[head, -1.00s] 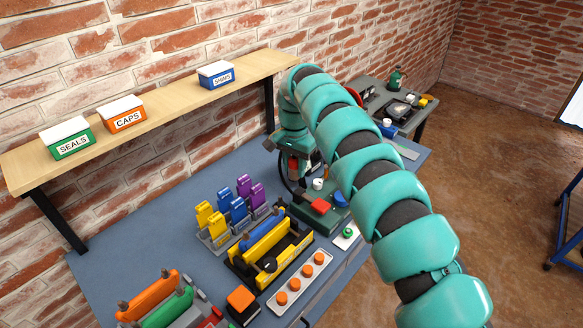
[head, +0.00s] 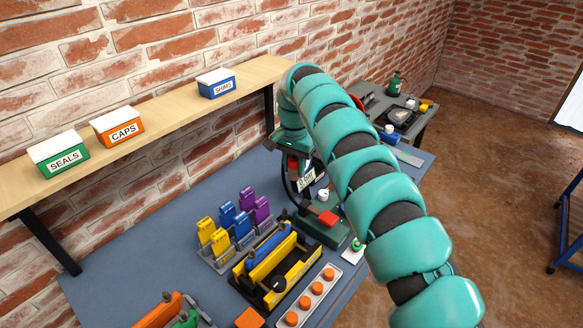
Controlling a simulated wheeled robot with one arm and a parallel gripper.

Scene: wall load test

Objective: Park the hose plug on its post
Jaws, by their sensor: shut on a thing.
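My gripper (head: 298,164) is at the end of my teal arm, above the green test stand (head: 322,231) on the blue bench. It is mostly hidden by my wrist, and it is shut on what seems to be the hose plug, with a small red part showing between dark parts. A thin black hose (head: 286,187) loops down from there to the stand. The stand has a red lever end (head: 327,217), a white knob (head: 323,195) and a pale label plate (head: 306,180). I cannot pick out the parking post.
Left of the stand are a rack of yellow, blue and purple blocks (head: 239,220) and a yellow-and-black tray (head: 268,268). A white strip with orange knobs (head: 318,288) lies in front. A shelf (head: 165,108) with labelled boxes runs along the wall. The bench's left part is clear.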

